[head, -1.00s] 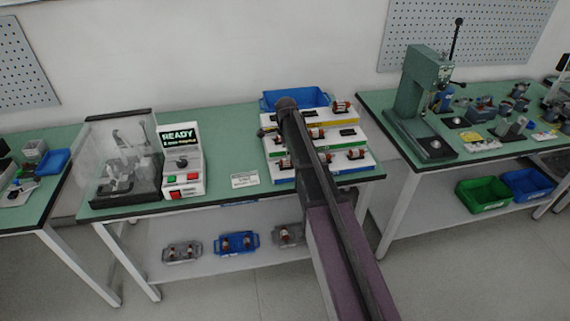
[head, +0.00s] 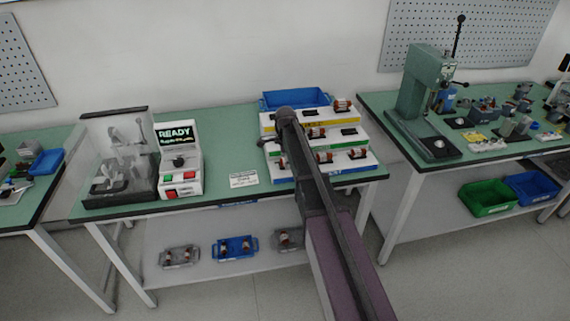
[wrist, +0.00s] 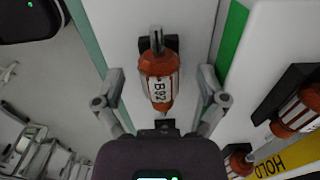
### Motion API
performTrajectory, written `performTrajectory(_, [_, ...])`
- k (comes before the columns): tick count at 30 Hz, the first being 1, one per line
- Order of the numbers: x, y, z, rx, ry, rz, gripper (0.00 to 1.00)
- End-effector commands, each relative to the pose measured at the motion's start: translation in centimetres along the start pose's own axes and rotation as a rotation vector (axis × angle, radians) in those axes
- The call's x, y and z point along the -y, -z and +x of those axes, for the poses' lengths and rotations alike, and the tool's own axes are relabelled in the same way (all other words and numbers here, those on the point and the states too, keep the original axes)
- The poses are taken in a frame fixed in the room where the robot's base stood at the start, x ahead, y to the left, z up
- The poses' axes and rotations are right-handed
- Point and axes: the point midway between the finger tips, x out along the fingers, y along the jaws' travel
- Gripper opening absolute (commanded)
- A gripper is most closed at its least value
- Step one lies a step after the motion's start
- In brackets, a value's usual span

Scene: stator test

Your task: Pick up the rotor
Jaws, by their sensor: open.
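In the wrist view, a rotor (wrist: 158,82) with an orange-brown body, a white label reading about "B92" and a grey shaft lies in a black holder on a white step. My gripper (wrist: 161,84) is open, with one finger on each side of the rotor. Other rotors (wrist: 298,112) show at the right. In the head view, several rotors (head: 342,105) rest on a white stepped rack (head: 345,167) with yellow, green and blue strips. My arm covers the rack's middle, and the gripper is hidden there.
A blue bin (head: 295,97) stands behind the rack. A tester (head: 180,160) reading "READY" and a clear-covered fixture (head: 120,165) are at the left of the green bench (head: 225,135). Trays (head: 235,248) sit on the lower shelf. A green press (head: 420,100) stands on the right bench.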

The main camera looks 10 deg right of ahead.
Motion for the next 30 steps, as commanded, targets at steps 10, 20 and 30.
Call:
performTrajectory(10, [0.00, -0.01, -0.02, 0.000, 0.000, 0.000, 0.91])
performTrajectory(20, [0.00, -0.03, -0.02, 0.000, 0.000, 0.000, 0.14])
performTrajectory(30, [-0.02, -0.05, -0.04, 0.000, 0.000, -0.001, 0.00])
